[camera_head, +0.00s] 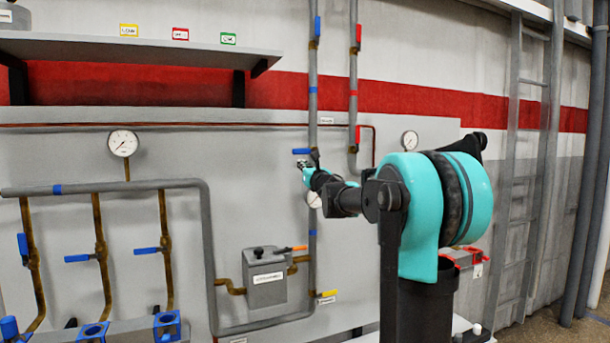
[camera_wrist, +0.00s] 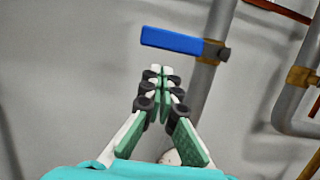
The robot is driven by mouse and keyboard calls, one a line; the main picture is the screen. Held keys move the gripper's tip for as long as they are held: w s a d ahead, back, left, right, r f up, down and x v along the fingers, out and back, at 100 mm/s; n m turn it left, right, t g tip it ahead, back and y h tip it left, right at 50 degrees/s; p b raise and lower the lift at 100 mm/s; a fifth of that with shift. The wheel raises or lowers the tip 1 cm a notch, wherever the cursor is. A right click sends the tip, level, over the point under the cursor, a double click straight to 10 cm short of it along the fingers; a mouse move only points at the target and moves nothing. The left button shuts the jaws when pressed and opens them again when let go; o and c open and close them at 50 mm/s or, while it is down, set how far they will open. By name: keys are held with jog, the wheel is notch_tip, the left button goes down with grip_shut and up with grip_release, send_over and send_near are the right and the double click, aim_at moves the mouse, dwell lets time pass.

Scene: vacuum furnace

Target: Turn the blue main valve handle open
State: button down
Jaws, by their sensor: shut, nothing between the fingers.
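A blue valve handle (camera_wrist: 170,41) sits on a grey vertical pipe (camera_wrist: 215,60) in the wrist view. It lies nearly horizontal, crosswise to the pipe, and reaches left from its pivot. The head view shows a small blue handle (camera_head: 301,151) on the middle vertical pipe, just above my gripper (camera_head: 304,166). In the wrist view my gripper (camera_wrist: 160,71) is shut and empty. Its fingertips appear just below the handle; I cannot tell whether they touch it. My arm hides part of the pipe in the head view.
A second vertical pipe with red handles (camera_head: 358,134) runs to the right. A gauge (camera_head: 123,143) and several other blue-handled valves are at the left. A grey box with an orange handle (camera_head: 292,249) stands lower down. A shelf (camera_head: 120,48) juts out above left.

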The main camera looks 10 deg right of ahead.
jog(key=shift+r, duration=0.7)
jog(key=shift+a+r+m, duration=0.15)
jog(key=shift+r+m, duration=0.2)
jog(key=shift+m, duration=0.35)
jog(key=r+m+h, duration=0.1)
jog(key=r+m, duration=0.1)
jog(key=m, duration=0.3)
jog(key=d+r+m+g+h, duration=0.1)
jog(key=r+m+h, duration=0.1)
jog(key=m, duration=0.4)
jog(key=d+r+m+h, duration=0.1)
jog(key=r+m+h, duration=0.1)
jog(key=r+m, duration=0.2)
jog(key=shift+w+d+r+m, duration=0.2)
jog(key=shift+w+r+m, duration=0.1)
jog(key=shift+m, duration=0.6)
jog(key=shift+f, duration=0.1)
